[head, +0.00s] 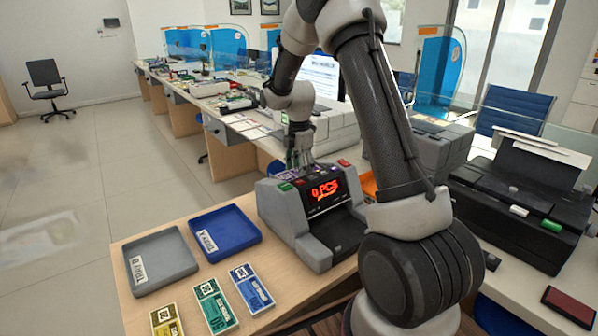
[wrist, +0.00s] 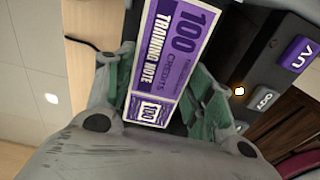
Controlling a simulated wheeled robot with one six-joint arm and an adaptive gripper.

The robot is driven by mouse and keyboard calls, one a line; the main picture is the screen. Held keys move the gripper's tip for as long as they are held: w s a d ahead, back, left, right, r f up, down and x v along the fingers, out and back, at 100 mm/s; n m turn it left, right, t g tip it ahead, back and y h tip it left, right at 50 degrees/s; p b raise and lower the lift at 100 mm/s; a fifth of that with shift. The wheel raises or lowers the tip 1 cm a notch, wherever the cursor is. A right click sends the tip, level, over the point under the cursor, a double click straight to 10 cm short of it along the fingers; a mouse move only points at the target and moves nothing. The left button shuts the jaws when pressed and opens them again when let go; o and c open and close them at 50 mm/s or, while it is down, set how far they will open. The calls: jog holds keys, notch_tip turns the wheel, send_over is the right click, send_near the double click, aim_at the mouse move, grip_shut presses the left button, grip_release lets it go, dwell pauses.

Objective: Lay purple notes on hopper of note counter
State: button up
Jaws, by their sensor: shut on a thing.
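The purple notes (wrist: 168,62), marked 100 credits training note, are held between the fingers of my gripper (wrist: 170,100) in the wrist view. In the head view my gripper (head: 300,158) is over the back top of the note counter (head: 310,228), with its fingers pointing down. The note counter is a grey machine with a red lit display reading 0 PCS. Its side with UV and ADD keys (wrist: 285,75) shows at the right of the wrist view. The hopper is largely hidden behind my gripper and the notes, so I cannot tell whether the notes touch it.
A grey tray (head: 133,287) and a blue tray (head: 257,238) stand left of the counter. Yellow (head: 166,320), green (head: 214,306) and blue notes (head: 250,288) lie in front of them. A black printer (head: 515,215) stands at the right.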

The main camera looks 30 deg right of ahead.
jog(key=shift+f, duration=0.35)
jog(key=o, duration=1.1)
jog(key=shift+f, duration=0.1)
jog(key=shift+c, duration=0.2)
jog(key=s+r+m+t, duration=0.1)
jog(key=s+r+m, duration=0.15)
jog(key=r, duration=0.65)
jog(key=s+r+m, duration=0.1)
jog(key=s+r, duration=0.3)
jog(key=r, duration=0.6)
jog(key=s+a+r+m+t, duration=0.1)
jog(key=s+r+m+t, duration=0.1)
jog(key=s+m, duration=1.4)
jog(key=s+t, duration=0.1)
jog(key=s, duration=1.1)
jog(key=shift+a+r+m, duration=0.15)
jog(key=shift+a+m, duration=0.05)
jog(key=shift+m, duration=0.15)
